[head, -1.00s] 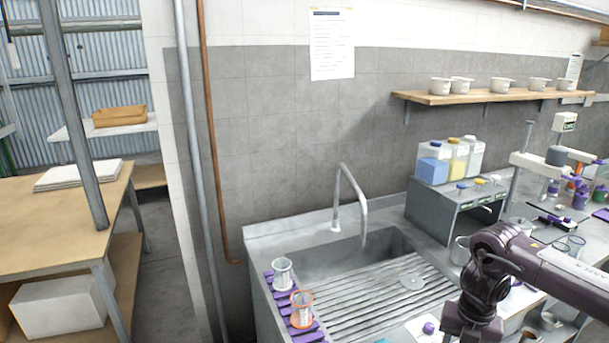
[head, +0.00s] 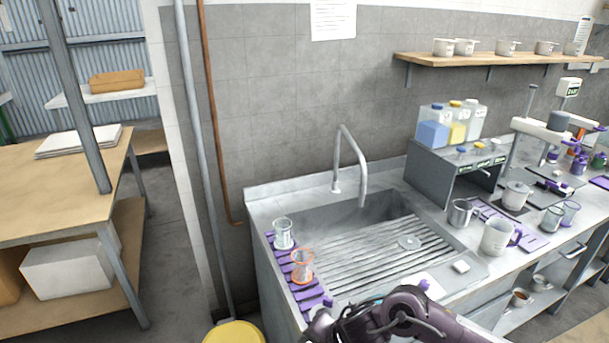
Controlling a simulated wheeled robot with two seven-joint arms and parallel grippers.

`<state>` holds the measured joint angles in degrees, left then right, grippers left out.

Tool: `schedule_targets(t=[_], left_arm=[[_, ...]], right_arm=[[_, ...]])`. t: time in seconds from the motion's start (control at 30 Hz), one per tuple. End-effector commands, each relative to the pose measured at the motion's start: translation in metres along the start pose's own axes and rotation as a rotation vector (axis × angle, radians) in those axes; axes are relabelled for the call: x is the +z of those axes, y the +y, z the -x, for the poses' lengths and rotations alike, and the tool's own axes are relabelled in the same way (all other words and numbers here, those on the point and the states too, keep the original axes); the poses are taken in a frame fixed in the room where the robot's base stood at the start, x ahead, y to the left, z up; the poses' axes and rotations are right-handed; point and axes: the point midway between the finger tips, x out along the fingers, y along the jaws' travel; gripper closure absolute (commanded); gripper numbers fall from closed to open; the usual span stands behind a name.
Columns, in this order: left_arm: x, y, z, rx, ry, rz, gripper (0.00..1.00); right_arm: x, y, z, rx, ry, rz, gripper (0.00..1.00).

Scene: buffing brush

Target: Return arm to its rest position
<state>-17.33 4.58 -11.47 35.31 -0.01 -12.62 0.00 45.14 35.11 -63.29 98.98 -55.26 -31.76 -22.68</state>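One dark purple arm of mine (head: 400,312) shows at the bottom edge, to the right of the middle, below the sink's ribbed drainboard (head: 385,262). Its end runs out of the picture at the bottom, and no gripper fingers show. My other arm and gripper are out of view. No buffing brush can be made out clearly. A small purple item (head: 425,285) lies on a white sheet just behind the arm, partly hidden by it.
A clear cup (head: 283,232) and an orange-rimmed cup (head: 302,265) stand on purple strips at the sink's left. The faucet (head: 350,170) rises behind. A yellow round lid (head: 235,332) is at the bottom left. The aisle floor is clear.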

Motion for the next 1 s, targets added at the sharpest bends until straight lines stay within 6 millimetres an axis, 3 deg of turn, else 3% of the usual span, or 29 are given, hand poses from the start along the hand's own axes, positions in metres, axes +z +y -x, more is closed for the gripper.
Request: schedule_targets(t=[0.03,0.13,0.23,0.37,0.47,0.6,1.0], left_arm=[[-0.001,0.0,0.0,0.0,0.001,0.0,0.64],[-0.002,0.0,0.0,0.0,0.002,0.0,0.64],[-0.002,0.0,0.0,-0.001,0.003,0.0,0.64],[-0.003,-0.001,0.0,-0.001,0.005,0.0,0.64],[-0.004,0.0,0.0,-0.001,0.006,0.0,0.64],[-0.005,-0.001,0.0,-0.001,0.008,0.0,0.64],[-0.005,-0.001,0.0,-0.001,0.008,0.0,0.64]], right_arm=[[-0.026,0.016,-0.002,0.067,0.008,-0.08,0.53],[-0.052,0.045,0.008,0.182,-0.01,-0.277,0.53],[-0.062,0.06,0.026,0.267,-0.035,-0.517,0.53],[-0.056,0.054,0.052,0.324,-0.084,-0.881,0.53],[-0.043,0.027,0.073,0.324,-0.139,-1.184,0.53],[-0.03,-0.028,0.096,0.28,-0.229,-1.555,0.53],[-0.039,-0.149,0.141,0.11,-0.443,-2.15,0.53]])
